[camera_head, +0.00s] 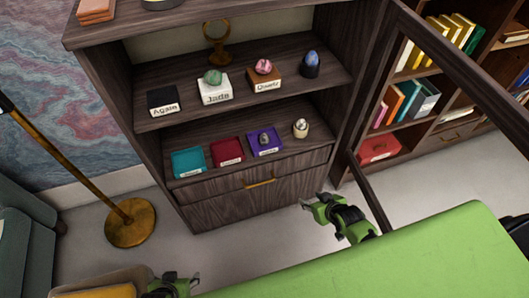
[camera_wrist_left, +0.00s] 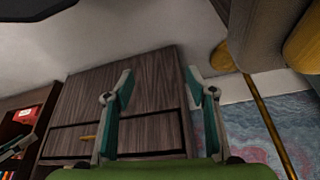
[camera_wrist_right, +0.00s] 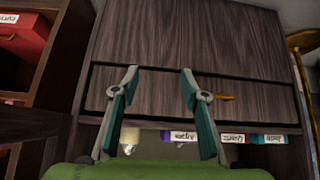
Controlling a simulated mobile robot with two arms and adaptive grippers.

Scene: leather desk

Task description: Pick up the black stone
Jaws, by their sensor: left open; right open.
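No plainly black stone stands out. A small dark grey stone (camera_head: 264,138) sits on the purple tray (camera_head: 275,150) on the lower shelf of the dark wood cabinet. A pale rounded piece (camera_head: 300,128) stands right of it; its detail is too small to tell. The upper shelf holds a green stone (camera_head: 213,76) on a white block, a pink stone (camera_head: 264,66) on a brown block and a blue stone (camera_head: 311,57) on a dark stand. My left gripper (camera_head: 174,282) is open and empty, low in front of the cabinet. My right gripper (camera_head: 312,203) is open and empty near the cabinet's lower right.
A black block (camera_head: 163,101) labelled Agate is bare. A teal tray (camera_head: 188,161) and a red tray (camera_head: 227,151) look empty. An open glass-framed door (camera_head: 465,80) stands at right. A brass lamp base (camera_head: 130,223) stands on the floor at left.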

